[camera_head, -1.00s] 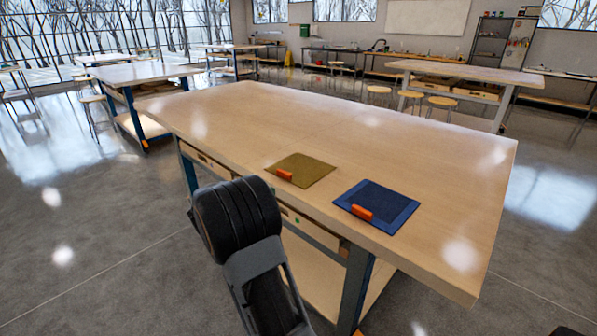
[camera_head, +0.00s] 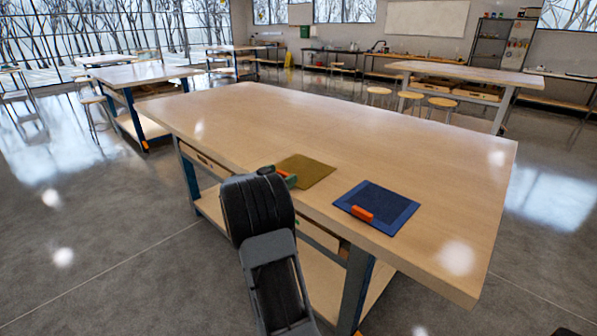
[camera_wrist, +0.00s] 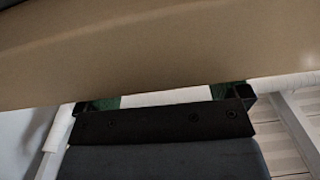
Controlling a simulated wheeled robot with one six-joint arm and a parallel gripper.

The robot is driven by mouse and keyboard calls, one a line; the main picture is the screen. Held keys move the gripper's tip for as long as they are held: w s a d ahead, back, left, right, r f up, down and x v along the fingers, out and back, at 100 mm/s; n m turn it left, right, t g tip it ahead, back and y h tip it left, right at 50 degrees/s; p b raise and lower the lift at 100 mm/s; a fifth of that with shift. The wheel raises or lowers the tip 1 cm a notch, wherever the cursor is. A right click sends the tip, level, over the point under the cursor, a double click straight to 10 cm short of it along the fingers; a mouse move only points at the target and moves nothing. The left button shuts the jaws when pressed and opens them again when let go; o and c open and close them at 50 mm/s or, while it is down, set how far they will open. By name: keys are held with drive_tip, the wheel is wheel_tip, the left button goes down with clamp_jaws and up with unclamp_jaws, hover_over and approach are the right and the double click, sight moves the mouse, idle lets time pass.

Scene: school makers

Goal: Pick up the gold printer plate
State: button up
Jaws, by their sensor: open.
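The gold printer plate (camera_head: 312,172) lies flat on the near edge of the wooden table. Its orange handle tab, at the plate's near left corner, is mostly hidden by my gripper (camera_head: 287,180). My gripper is at that corner, with a bit of green fingertip showing beside the tab. In the wrist view my gripper (camera_wrist: 170,98) shows green fingers set apart on either side of a pale gap. A tan surface fills the upper part there; I cannot tell whether it is the plate or the table. No grip on the tab is visible.
A blue plate (camera_head: 377,207) with an orange tab lies to the right on the same table (camera_head: 250,120). The rest of the tabletop is clear. Drawers and a lower shelf sit under the near edge. Other tables and stools stand farther back.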

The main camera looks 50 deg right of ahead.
drive_tip(key=c, duration=1.1)
